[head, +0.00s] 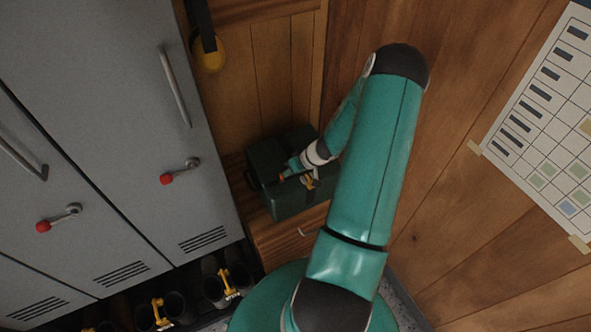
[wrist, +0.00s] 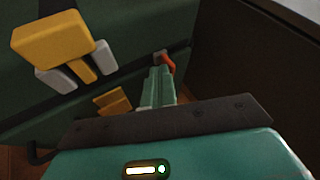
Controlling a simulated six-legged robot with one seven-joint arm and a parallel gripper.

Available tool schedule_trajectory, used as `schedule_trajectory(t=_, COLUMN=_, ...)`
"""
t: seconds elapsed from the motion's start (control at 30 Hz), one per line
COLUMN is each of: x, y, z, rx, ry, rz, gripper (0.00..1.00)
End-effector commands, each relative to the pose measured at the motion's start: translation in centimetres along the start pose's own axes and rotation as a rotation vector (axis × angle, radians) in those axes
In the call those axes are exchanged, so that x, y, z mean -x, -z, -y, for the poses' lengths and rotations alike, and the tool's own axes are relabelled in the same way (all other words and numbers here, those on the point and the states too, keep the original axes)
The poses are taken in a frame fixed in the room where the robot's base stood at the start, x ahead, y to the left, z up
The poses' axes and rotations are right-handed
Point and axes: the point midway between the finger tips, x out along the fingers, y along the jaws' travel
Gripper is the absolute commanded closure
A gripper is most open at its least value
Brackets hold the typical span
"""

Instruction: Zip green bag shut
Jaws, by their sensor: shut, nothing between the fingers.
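The dark green bag (head: 287,206) stands on a wooden bench in the corner. Its dark green side fills the left of the wrist view (wrist: 110,22), with a dark band running across it. My gripper (head: 283,177) is at the bag's top; in the wrist view its fingers (wrist: 160,68) are together and empty. A small orange-red tab (wrist: 168,63) shows right at the fingertips, by the dark band; whether they touch it I cannot tell. A yellow and grey fitting (wrist: 60,40) is on the bag, left of the fingers. My arm hides part of the bag's right side.
Grey lockers (head: 95,120) with red-knobbed levers stand close on the left. Boots (head: 177,305) with yellow parts stand beneath them. Yellow ear defenders (head: 209,55) hang above the bag. Wood walls close in behind and right, with a paper chart (head: 545,120) on the right wall.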

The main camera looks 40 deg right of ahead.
Motion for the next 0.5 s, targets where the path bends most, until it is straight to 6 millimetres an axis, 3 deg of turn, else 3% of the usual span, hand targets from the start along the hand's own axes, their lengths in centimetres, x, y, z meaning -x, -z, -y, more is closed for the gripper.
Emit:
schedule_trajectory(t=0.3, x=-1.5, y=0.0, z=2.9, rx=0.0, ry=0.003, rz=0.0, gripper=1.0)
schedule_trajectory(t=0.5, x=-2.0, y=0.0, z=3.8, rx=-0.001, ry=0.001, rz=-0.001, gripper=1.0)
